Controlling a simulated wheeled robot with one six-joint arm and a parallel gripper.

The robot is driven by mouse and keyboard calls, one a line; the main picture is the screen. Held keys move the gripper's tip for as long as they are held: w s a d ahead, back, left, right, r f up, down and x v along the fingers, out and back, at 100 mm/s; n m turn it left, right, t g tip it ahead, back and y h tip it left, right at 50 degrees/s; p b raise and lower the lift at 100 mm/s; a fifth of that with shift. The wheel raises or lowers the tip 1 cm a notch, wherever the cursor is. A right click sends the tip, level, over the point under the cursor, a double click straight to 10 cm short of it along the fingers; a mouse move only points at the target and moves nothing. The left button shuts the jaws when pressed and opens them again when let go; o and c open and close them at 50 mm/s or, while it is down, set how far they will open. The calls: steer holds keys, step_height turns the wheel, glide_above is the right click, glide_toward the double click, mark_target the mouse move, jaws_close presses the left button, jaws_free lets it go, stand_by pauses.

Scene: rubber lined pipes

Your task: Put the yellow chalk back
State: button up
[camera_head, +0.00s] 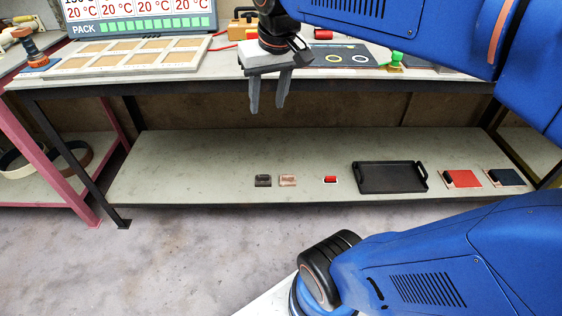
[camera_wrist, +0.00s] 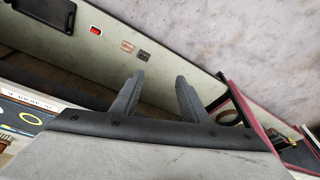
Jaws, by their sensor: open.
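My gripper (camera_head: 267,108) is open and empty. It points down in front of the workbench's front edge, above the lower shelf, in the head view. In the wrist view its two fingers (camera_wrist: 160,78) stand apart with nothing between them. I cannot make out a yellow chalk in either view. A dark mat (camera_head: 318,62) on the bench top carries a pale ring and a yellow ring (camera_head: 360,58). My arm hides part of the bench top at the right.
The lower shelf (camera_head: 200,165) holds a black tray (camera_head: 390,178), a small red item (camera_head: 330,180), two small blocks (camera_head: 287,181), a red pad (camera_head: 462,179) and a dark pad (camera_head: 507,177). A wooden compartment frame (camera_head: 130,57) and a green-topped item (camera_head: 396,61) are on the workbench.

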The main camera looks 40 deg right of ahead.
steer(key=s+a+f+n+t, duration=0.1)
steer(key=s+a+f+n, duration=0.1)
steer(key=s+f, duration=0.7)
step_height(320, 180, down, 3)
steer(key=shift+s+a+r+t, duration=0.2)
steer(key=shift+a+t, duration=0.1)
steer(key=shift+a, duration=0.15)
stand_by(0.5)
